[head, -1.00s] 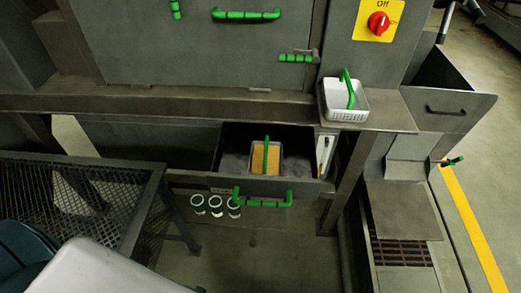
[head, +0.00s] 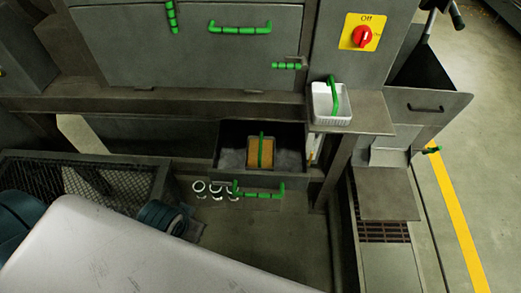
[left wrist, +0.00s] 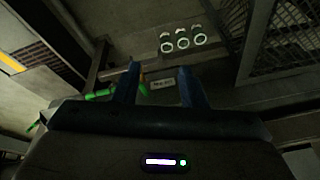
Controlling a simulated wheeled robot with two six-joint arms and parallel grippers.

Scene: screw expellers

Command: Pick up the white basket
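The white basket (head: 331,122) has a green handle over its top. It stands upright on the grey ledge, right of centre in the head view. My left gripper (left wrist: 158,76) shows in the left wrist view with its two blue fingers apart and nothing visible between them. The basket cannot be made out in that view. The left gripper's fingers are not visible in the head view, so its distance from the basket cannot be told. My right gripper is in neither view.
An open drawer (head: 229,160) below the ledge (head: 372,115) holds a tan-filled container (head: 255,158) with a green handle. A red switch (head: 362,36) is above right. Open floor lies at right.

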